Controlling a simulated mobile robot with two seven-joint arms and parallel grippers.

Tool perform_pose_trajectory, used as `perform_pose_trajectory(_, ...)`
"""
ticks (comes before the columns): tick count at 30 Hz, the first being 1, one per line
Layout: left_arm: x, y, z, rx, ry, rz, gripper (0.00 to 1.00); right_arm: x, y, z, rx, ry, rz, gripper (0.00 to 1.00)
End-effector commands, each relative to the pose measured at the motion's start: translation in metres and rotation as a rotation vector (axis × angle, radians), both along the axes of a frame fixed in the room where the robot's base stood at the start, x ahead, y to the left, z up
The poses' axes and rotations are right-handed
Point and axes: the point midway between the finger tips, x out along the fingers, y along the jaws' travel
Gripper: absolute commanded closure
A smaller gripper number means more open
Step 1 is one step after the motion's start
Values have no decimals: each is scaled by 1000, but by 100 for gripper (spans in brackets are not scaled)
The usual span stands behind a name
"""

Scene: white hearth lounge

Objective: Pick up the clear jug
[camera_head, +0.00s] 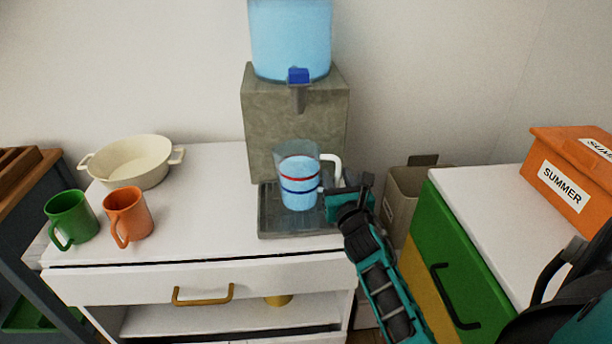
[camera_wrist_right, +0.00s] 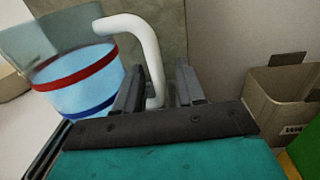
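The clear jug (camera_head: 299,178) stands upright on the grey drip tray (camera_head: 268,218) of the water dispenser, below its blue tap. It has a red band, a blue band, a white handle and light-blue water inside. My right gripper (camera_head: 350,186) is at the jug's right side, by the handle. In the right wrist view the jug (camera_wrist_right: 85,78) is at the left, and its handle passes between the two fingers of the gripper (camera_wrist_right: 160,88). The fingers stand apart, with a gap visible beside the handle. My left gripper is not in view.
The dispenser (camera_head: 290,110) stands behind the jug on a white cabinet (camera_head: 190,222). A green mug (camera_head: 72,215), an orange mug (camera_head: 128,215) and a cream pot (camera_head: 135,163) are at the left. A cardboard box (camera_head: 400,190) and a green-fronted cabinet (camera_head: 450,235) are at the right.

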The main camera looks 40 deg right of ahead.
Motion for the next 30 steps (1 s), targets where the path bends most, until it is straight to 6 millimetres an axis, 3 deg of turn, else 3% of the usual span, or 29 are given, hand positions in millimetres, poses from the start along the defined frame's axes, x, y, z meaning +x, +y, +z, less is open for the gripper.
perform_pose_trajectory(9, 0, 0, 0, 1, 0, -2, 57, 0, 1, 0, 0, 0, 0, 61)
perform_pose_trajectory(21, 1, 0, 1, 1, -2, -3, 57, 0, 1, 0, 0, 0, 0, 98)
perform_pose_trajectory(30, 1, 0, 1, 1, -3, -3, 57, 0, 1, 0, 0, 0, 0, 100)
